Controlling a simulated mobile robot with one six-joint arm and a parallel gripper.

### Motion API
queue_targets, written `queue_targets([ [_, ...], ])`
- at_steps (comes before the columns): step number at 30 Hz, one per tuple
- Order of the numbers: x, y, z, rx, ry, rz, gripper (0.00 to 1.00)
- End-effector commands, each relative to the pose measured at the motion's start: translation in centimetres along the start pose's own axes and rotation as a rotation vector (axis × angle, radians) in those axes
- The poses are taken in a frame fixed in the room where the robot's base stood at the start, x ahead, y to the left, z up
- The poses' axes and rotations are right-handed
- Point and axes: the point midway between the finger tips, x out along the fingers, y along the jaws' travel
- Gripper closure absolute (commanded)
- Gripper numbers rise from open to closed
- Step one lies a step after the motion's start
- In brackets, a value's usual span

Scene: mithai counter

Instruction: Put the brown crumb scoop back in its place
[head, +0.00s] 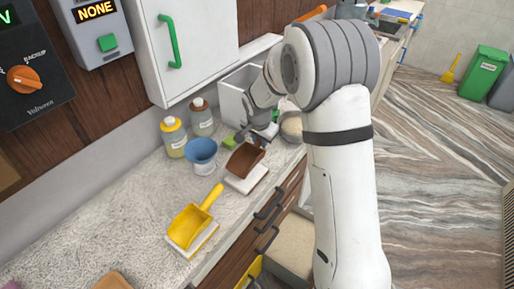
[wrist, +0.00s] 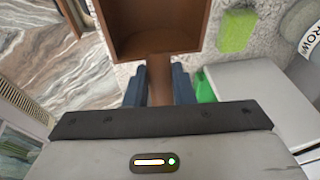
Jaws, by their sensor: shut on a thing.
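The brown crumb scoop (head: 244,158) is at the counter's front right, with its open pan facing left toward the camera. In the wrist view, its pan (wrist: 150,22) is at the top and its handle (wrist: 159,68) runs down between the fingers. My gripper (head: 263,137) is shut on that handle; its two blue-grey fingers also show in the wrist view (wrist: 160,86). A white block-like rest (head: 247,182) is directly below the scoop's pan in the head view. I cannot tell whether the scoop touches it.
A yellow scoop (head: 190,222) lies on a similar white rest (head: 202,243) nearer the camera. A blue funnel-topped jar (head: 202,152), yellow bottle (head: 173,135) and grey bottle (head: 201,118) stand behind. A green sponge (wrist: 238,31) and a white bin (head: 235,92) are close by.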

Motion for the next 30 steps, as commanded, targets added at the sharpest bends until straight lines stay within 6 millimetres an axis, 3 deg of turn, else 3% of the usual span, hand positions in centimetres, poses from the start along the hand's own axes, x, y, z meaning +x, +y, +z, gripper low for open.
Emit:
queue_targets([
  [10, 3.6, 0.6, 1.1, -0.001, -0.001, 0.001, 1.00],
  [19, 4.0, 0.6, 1.1, 0.000, 0.001, -0.001, 1.00],
  [20, 3.9, 0.6, 1.1, 0.000, 0.000, -0.001, 0.76],
  [27, 3.9, 0.6, 1.1, 0.000, 0.000, 0.000, 0.56],
  [30, 3.9, 0.6, 1.1, 0.000, 0.000, 0.000, 0.56],
])
